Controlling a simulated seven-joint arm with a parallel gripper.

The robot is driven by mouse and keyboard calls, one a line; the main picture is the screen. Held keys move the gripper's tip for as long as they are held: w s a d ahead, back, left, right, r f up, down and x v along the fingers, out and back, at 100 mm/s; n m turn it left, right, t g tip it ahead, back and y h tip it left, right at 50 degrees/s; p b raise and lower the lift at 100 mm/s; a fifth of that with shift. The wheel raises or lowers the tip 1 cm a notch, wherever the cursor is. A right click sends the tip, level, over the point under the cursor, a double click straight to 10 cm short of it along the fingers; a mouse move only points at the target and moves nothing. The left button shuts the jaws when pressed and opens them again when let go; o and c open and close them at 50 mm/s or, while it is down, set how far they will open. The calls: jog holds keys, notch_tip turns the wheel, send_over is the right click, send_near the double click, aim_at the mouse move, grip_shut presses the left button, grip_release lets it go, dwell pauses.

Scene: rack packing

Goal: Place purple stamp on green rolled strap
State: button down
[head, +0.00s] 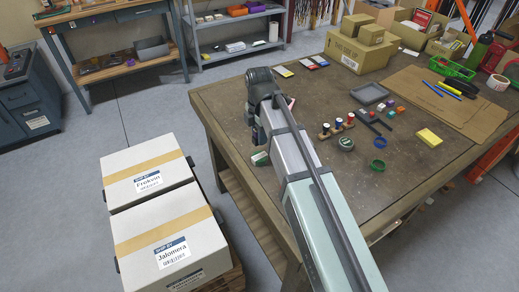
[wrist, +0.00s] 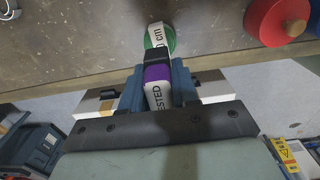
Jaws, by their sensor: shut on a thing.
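In the wrist view my gripper (wrist: 157,85) is shut on the purple stamp (wrist: 157,73), whose white side carries dark letters reading "ESTED". Just beyond the stamp's dark end lies a round green thing with a white band marked "cm" (wrist: 160,36), perhaps the green rolled strap. The stamp partly covers it in this view, and I cannot tell whether they touch. In the head view a small green and white thing (head: 260,158) lies by the table's near left edge, beside my arm. The fingers and the stamp are hidden there.
White boxes (head: 165,235) stand on the left, below the table edge.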

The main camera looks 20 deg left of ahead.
aim_at(260, 156)
jog(key=shift+f, duration=3.3)
jog(key=shift+f, duration=0.15)
jog(key=c, duration=0.8)
grip_release()
jog(key=shift+c, duration=0.2)
notch_tip(260, 156, up, 12)
jog(key=shift+r, duration=0.2)
